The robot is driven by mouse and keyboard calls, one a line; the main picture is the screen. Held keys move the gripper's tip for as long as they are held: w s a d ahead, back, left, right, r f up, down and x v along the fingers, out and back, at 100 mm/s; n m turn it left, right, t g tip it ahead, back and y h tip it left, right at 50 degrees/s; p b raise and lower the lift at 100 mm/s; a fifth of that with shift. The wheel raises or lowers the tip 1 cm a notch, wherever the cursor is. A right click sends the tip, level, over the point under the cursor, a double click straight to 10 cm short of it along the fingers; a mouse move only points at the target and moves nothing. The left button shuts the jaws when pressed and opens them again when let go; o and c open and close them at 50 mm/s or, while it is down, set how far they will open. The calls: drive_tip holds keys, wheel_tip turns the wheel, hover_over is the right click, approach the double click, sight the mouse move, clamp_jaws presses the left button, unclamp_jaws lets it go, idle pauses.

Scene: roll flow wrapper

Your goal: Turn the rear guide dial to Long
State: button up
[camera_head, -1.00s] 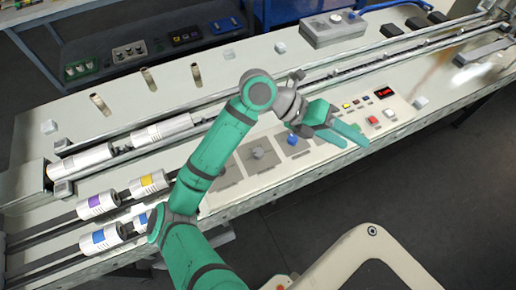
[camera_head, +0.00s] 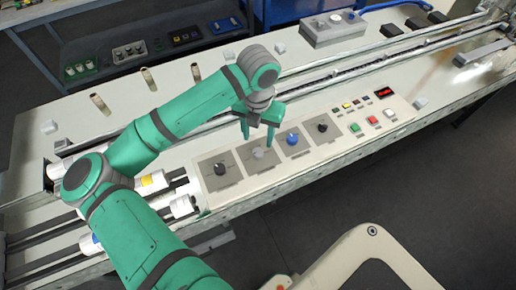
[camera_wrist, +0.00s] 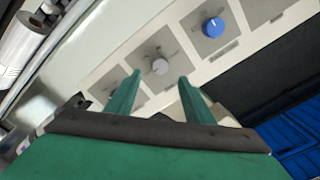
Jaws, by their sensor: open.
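A row of dials on square plates runs along the control panel (camera_head: 243,187). In the head view these are a black dial (camera_head: 220,169), a grey dial (camera_head: 259,153), a blue dial (camera_head: 292,139) and another black dial (camera_head: 322,127). The labels are too small to read, so I cannot tell which is the rear guide dial. My gripper (camera_head: 257,140) is open and points down close to the grey dial. In the wrist view the grey dial (camera_wrist: 160,66) shows between the tips of my open gripper (camera_wrist: 160,77), and the blue dial (camera_wrist: 213,28) is up and right.
Coloured buttons (camera_head: 370,126) and a red display (camera_head: 385,92) are right of the dials. White rollers (camera_head: 152,184) lie at the left, partly behind my arm. A grey box with a knob (camera_head: 333,30) stands at the back. Metal rails run behind the panel.

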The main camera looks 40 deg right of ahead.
sight(258, 152)
wheel_tip(258, 152, down, 8)
drive_tip(key=shift+f, duration=0.1)
drive_tip(key=shift+c, duration=0.6)
drive_tip(key=c, duration=0.9)
